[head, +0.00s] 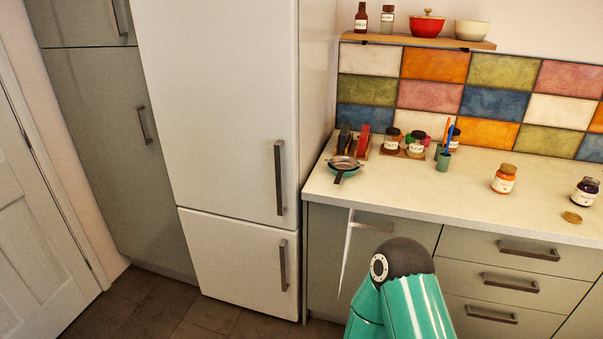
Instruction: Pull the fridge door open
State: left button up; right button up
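The white fridge (222,85) stands left of the counter, with a tall upper door and a shorter lower door (232,262). Both doors look shut, with a thin seam between them. The upper door has a vertical metal handle (279,178) near its right edge; the lower door has a similar handle (283,266). Nothing touches either handle. A teal arm part of mine with a dark joint rises at the bottom, right of the fridge. Neither of my grippers is in view.
The counter (455,187) right of the fridge holds jars, a small pan (345,165) and a cup (442,160). A thin white piece (346,250) hangs by the cabinet front. Grey cabinets (110,130) and a white door (40,240) stand left. The visible floor is clear.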

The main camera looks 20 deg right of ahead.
aim_at(221, 77)
jog(key=z, duration=0.3)
jog(key=i, duration=0.9)
jog(key=u, duration=0.55)
